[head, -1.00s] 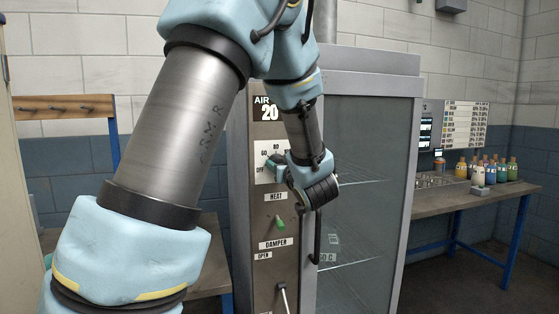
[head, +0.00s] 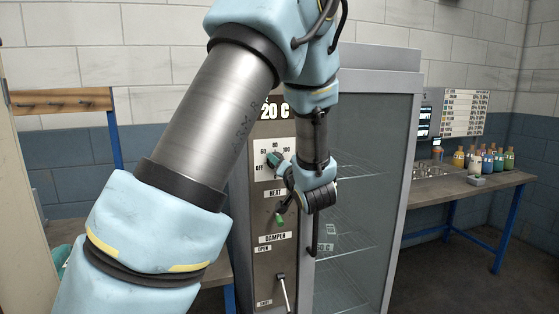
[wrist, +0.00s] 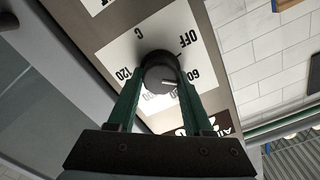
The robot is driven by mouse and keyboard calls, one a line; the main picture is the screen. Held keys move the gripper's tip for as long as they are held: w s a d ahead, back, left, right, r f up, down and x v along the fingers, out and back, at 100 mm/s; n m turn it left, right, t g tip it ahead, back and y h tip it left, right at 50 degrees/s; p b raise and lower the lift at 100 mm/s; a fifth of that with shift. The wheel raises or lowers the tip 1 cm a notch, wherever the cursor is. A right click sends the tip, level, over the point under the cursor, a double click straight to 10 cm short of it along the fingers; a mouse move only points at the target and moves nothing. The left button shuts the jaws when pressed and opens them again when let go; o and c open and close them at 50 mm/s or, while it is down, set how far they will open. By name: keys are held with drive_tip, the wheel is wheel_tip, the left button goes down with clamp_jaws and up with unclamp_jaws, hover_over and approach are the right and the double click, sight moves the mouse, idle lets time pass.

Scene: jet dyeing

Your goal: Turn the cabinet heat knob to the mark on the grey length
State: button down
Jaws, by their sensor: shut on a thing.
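The cabinet heat knob (wrist: 158,72) is a dark round knob with a white pointer line, set on a white dial plate (wrist: 215,72) marked OFF, 60, 80, 100, 120 and C. In the wrist view its pointer lies toward the 60 and 80 side; the exact mark is hard to tell. My gripper (wrist: 158,85) is shut on the knob, with a green finger on each side. In the head view my gripper (head: 280,163) is at the dial plate (head: 286,148) on the cabinet panel, covering part of it. I cannot make out the grey length.
The cabinet's glass door (head: 365,180) with a dark handle is close to my wrist. A bench (head: 455,197) with several bottles stands at the right.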

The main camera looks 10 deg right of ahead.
idle(0.4)
drive_tip(key=shift+c, duration=1.5)
unclamp_jaws()
drive_tip(key=shift+s, duration=0.15)
drive_tip(key=s+d+b, duration=0.1)
drive_tip(key=s+b, duration=0.2)
drive_tip(key=s, duration=0.7)
drive_tip(key=shift+s+d, duration=0.2)
drive_tip(key=shift+s, duration=0.05)
